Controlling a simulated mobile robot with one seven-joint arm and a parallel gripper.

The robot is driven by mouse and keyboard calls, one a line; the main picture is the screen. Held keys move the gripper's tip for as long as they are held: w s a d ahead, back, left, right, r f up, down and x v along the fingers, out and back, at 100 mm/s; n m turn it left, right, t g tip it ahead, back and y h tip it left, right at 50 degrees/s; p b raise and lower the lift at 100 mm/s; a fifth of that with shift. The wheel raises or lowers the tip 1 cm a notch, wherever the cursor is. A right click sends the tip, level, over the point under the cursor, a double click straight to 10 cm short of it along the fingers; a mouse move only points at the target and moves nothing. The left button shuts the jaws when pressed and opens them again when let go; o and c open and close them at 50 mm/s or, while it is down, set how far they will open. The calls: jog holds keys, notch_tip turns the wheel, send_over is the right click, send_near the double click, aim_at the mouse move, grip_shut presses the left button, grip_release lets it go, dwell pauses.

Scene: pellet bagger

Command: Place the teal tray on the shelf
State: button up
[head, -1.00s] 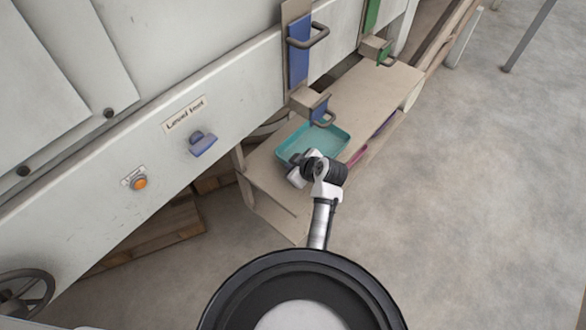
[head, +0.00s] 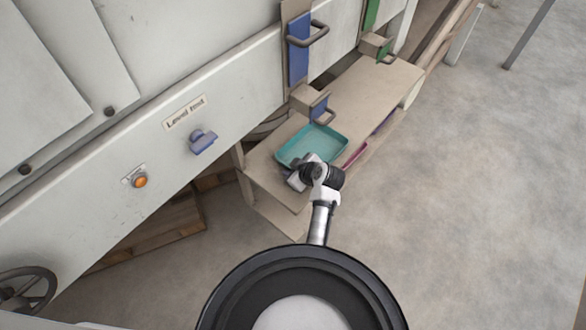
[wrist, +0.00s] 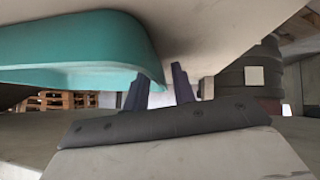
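The teal tray (head: 318,140) lies on the beige shelf (head: 382,85) beneath the machine's blue handle, near the shelf's near end. In the wrist view the tray (wrist: 70,45) fills the upper left, with its corner at the fingers. My gripper (head: 296,176) is at the tray's near-left edge in the head view, and its fingers are hard to make out there. In the wrist view the dark fingers of my gripper (wrist: 158,90) stand apart, with the tray's corner showing in or behind the gap. I cannot tell whether they touch it.
A pink-red item (head: 355,155) sits below the shelf's front edge. A blue gate with a handle (head: 301,50) and a smaller blue handled piece (head: 320,112) overhang the tray. A wooden pallet (head: 155,225) lies under the machine at left. The floor on the right is open.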

jog(key=shift+r, duration=0.25)
jog(key=shift+s+d+r, duration=0.1)
jog(key=shift+s+d, duration=0.1)
jog(key=b+v, duration=0.2)
jog(key=v, duration=0.9)
jog(key=shift+s+d+r, duration=0.1)
jog(key=shift+r, duration=0.05)
jog(key=shift+c, duration=0.4)
